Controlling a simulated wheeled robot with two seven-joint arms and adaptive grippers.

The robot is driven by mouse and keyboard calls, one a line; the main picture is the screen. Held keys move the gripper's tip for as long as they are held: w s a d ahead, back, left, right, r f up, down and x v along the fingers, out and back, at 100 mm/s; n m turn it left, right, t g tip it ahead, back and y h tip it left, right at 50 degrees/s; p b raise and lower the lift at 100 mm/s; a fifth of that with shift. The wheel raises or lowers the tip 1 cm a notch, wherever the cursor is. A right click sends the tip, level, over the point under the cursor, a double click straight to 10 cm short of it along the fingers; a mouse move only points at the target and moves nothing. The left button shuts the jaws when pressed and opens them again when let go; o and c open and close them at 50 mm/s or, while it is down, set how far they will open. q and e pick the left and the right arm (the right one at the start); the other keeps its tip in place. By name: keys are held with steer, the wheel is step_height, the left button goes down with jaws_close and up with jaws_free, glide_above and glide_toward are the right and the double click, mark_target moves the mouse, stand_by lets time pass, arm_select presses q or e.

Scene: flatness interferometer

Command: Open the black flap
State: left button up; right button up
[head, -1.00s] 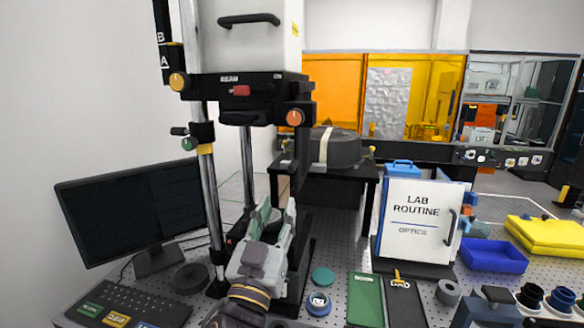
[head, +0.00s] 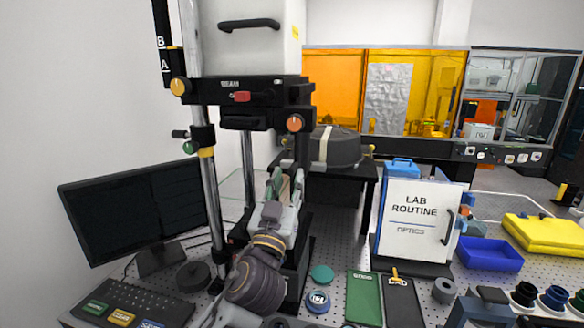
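The tall interferometer stands left of centre, with a white upper housing and a black head (head: 270,90) on steel columns. A black flap-like piece (head: 243,122) sits under the red switch on the head's front and looks level. I cannot tell for certain that it is the flap. My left gripper (head: 284,178) is below the head, in front of the column base, pointing up and away. Its two pale fingers are apart, and I see nothing clearly held. It is apart from the black piece. My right gripper is not in view.
A monitor (head: 135,210) and keyboard (head: 130,305) are at left. A white "LAB ROUTINE" panel (head: 418,215), blue tray (head: 489,254) and yellow case (head: 543,233) are at right. Free perforated bench shows between them.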

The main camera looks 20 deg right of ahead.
mark_target(290, 176)
arm_select(q)
steer(key=shift+p+x, duration=0.5)
steer(key=shift+x, duration=1.7)
jaws_close()
